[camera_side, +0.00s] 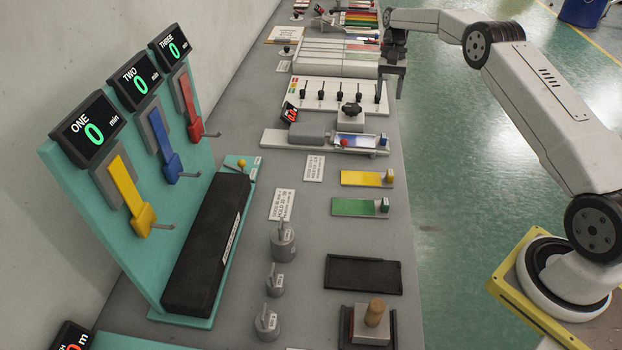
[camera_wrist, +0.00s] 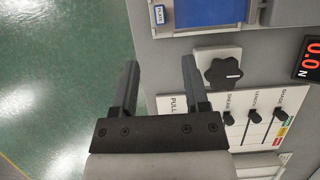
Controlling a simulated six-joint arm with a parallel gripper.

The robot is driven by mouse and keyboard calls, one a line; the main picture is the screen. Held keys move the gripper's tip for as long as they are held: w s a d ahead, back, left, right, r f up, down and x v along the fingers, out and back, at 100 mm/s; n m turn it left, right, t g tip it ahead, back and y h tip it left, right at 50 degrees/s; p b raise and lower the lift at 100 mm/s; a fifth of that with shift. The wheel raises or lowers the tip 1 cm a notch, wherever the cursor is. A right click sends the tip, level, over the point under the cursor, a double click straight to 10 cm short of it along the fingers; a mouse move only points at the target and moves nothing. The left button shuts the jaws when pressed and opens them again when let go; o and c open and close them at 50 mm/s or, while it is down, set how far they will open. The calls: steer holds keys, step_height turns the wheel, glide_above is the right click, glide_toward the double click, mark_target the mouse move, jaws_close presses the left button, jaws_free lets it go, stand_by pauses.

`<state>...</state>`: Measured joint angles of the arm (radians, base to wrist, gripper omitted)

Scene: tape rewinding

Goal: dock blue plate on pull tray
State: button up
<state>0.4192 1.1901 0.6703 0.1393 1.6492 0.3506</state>
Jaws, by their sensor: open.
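The blue plate (camera_side: 357,141) lies flat at the right end of a long pale grey base (camera_side: 272,140), which looks like the pull tray's unit. A small grip block (camera_side: 383,141) stands at the plate's right end. I cannot tell whether the plate is fully seated. My gripper (camera_wrist: 160,64) is open and empty. In the side view my gripper (camera_side: 393,88) hangs at the bench's right edge, farther back than the plate and apart from it.
A black knob (camera_wrist: 224,73) on a white block and a panel of sliders (camera_side: 330,95) stand near my gripper. A yellow plate (camera_side: 362,178) and a green plate (camera_side: 355,208) lie nearer the camera. Open floor (camera_wrist: 60,60) lies beyond the bench edge.

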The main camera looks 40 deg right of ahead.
steer(key=shift+a+r, duration=0.1)
stand_by(0.6)
steer(key=s+a+r+n+t+h, duration=0.1)
steer(key=s+a+r+n, duration=0.15)
steer(key=a, duration=0.35)
steer(key=s+a+r+n+t+h, duration=0.1)
steer(key=s+a+n+t, duration=0.1)
steer(key=s+a, duration=0.3)
steer(key=s+a+f+n+t, duration=0.1)
steer(key=s+a+n, duration=0.1)
steer(key=s+a, duration=0.3)
steer(key=s+a+f+n+t+h, duration=0.1)
steer(key=s+a, duration=0.4)
steer(key=s, duration=0.8)
steer(key=shift+s+n+t, duration=0.15)
steer(key=shift+n+t, duration=0.25)
steer(key=shift+n, duration=0.35)
